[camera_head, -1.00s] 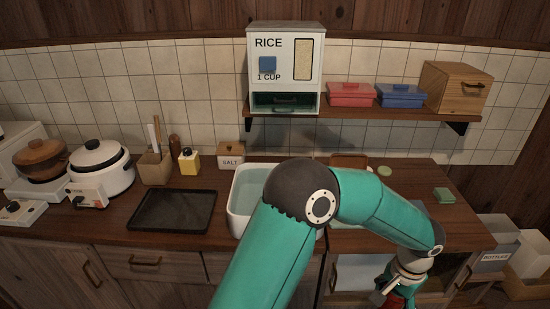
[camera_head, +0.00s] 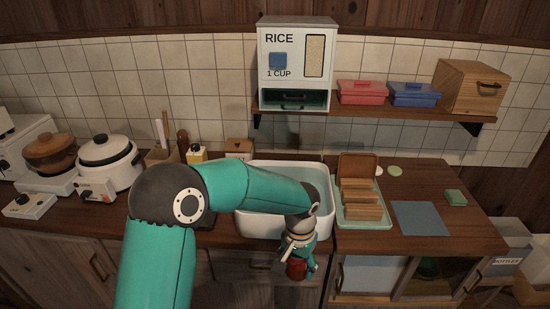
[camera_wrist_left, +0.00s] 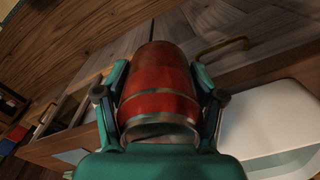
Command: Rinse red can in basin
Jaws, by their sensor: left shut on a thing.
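My left gripper (camera_head: 300,258) is shut on the red can (camera_head: 296,271), which hangs in front of the counter, just below the front edge of the basin. In the left wrist view the red can (camera_wrist_left: 158,85) fills the space between both fingers of the gripper (camera_wrist_left: 160,95). The white basin (camera_head: 250,222) is set in the counter and holds pale water. My left forearm crosses over it and hides part of it. My right gripper is not in view.
A tray (camera_head: 363,224) with wooden blocks stands right of the basin, beside a blue-grey mat (camera_head: 420,218) and a green sponge (camera_head: 455,196). A shelf (camera_head: 385,108) with a rice dispenser (camera_head: 297,65) hangs above. Cookers (camera_head: 105,165) stand at the left.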

